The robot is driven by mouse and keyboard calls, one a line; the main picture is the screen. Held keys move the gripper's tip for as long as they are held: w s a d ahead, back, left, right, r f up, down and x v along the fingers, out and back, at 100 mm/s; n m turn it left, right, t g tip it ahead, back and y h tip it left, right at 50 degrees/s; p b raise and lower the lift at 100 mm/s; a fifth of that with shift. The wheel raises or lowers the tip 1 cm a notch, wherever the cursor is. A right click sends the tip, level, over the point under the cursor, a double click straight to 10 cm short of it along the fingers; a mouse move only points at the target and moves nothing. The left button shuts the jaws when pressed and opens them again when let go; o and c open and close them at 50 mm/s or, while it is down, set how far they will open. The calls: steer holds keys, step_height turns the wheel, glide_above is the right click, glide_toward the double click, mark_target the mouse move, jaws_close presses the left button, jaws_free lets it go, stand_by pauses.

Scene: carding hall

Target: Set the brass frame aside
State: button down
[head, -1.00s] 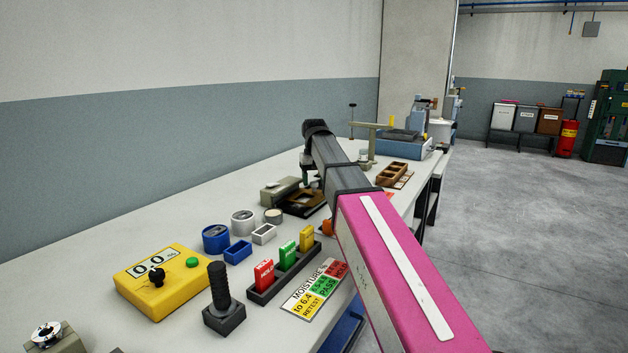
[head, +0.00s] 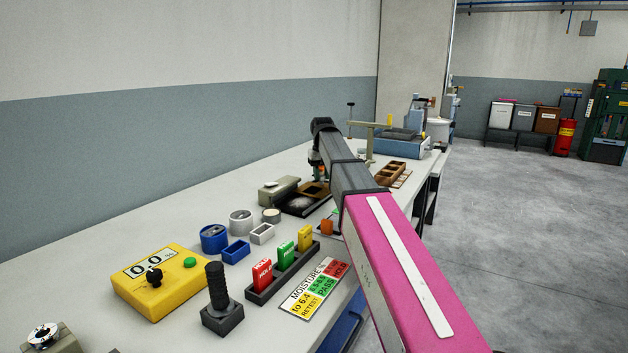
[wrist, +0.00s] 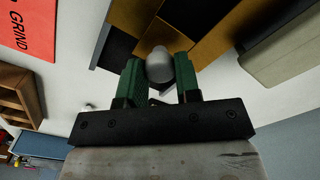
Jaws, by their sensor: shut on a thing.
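The brass frame (head: 322,194) is a brown-gold square frame, seen partly behind my arm in the head view. It appears raised and shifted from the dark base (head: 297,208), where a pale patch shows. In the wrist view, my gripper (wrist: 159,82) has its green fingers shut on the grey rounded knob of the brass frame (wrist: 215,42). The frame's far side runs out of that picture. Whether any edge of it still touches the base is unclear.
A tan block (head: 278,188) stands beside the base. Blue and white cups, a card rack (head: 283,268) and a yellow meter (head: 160,280) are nearer. A wooden tray (head: 391,172) and a blue scale (head: 400,148) lie beyond. Bare tabletop lies left of the block.

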steer(key=w+d, duration=0.1)
steer(key=w, duration=0.1)
steer(key=w+d, duration=0.1)
steer(key=w, duration=0.1)
steer(key=w+d, duration=0.2)
steer(key=shift+w+d, duration=0.1)
steer(key=shift+w, duration=0.2)
steer(key=c, duration=0.8)
jaws_free()
steer(key=shift+r, duration=0.1)
step_height(320, 180, up, 11)
steer(key=shift+f, duration=0.15)
